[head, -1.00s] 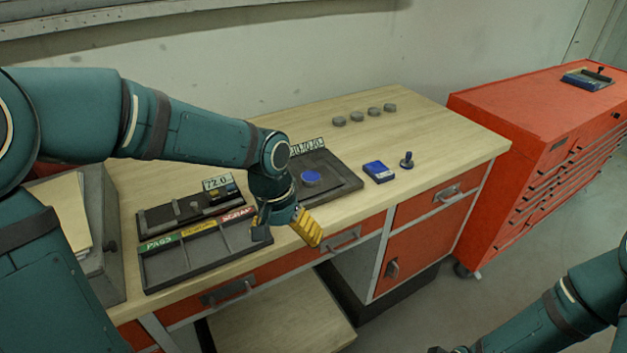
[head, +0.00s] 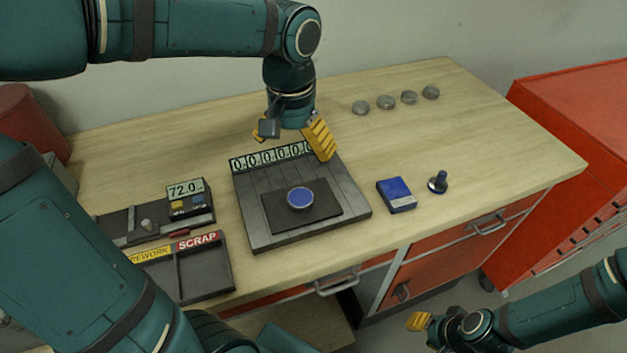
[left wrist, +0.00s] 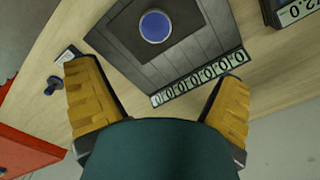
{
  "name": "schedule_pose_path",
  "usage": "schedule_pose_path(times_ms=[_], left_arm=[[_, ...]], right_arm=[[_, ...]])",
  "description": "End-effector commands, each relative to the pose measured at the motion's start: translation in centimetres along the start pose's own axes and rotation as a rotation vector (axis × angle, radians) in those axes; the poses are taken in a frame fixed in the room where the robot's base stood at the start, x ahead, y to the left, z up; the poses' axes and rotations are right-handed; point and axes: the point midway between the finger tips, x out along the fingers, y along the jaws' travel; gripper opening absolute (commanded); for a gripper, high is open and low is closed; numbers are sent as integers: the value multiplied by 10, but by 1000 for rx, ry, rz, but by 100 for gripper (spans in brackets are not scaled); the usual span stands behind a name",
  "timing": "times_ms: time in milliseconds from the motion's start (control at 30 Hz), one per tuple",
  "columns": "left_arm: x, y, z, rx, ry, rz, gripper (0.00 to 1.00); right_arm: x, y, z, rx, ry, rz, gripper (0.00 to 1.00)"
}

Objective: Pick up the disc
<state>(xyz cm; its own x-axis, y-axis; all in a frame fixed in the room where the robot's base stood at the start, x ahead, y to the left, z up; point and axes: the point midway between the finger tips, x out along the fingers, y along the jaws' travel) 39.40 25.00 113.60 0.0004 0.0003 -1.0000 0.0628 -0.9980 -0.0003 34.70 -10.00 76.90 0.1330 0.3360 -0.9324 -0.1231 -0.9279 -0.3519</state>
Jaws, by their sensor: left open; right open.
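A round disc with a blue top (head: 300,198) lies on a dark square pad in the middle of the grey slatted plate (head: 258,232). It also shows in the left wrist view (left wrist: 155,26), beyond the fingertips. My left gripper (head: 292,142) is open and empty, above the plate's back edge and the number strip, apart from the disc. In the left wrist view its yellow fingers (left wrist: 158,78) are spread wide. My right gripper (head: 424,328) is open, low at the front right, away from the bench, partly hidden by its own arm.
Several grey discs (head: 386,102) stand at the back of the bench. A blue ink pad (head: 396,195) and a stamp (head: 438,182) lie right of the plate. A gauge reading 72.0 (head: 186,189) and a sorting tray (head: 205,272) are at left. A red cabinet (head: 570,150) stands right.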

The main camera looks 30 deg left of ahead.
Motion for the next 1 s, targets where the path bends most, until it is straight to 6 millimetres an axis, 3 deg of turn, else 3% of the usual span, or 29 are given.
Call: schedule_pose_path(times_ms=[400,667,1000], left_arm=[[71,0,1,-1,-5,-1,94],[89,2,0,0,-3,0,94],[133,8,1,0,-3,0,94]], right_arm=[[18,7,4,-3,-7,-1,40],[22,8,3,-4,-4,-1,40],[37,14,1,-4,4,0,40]])
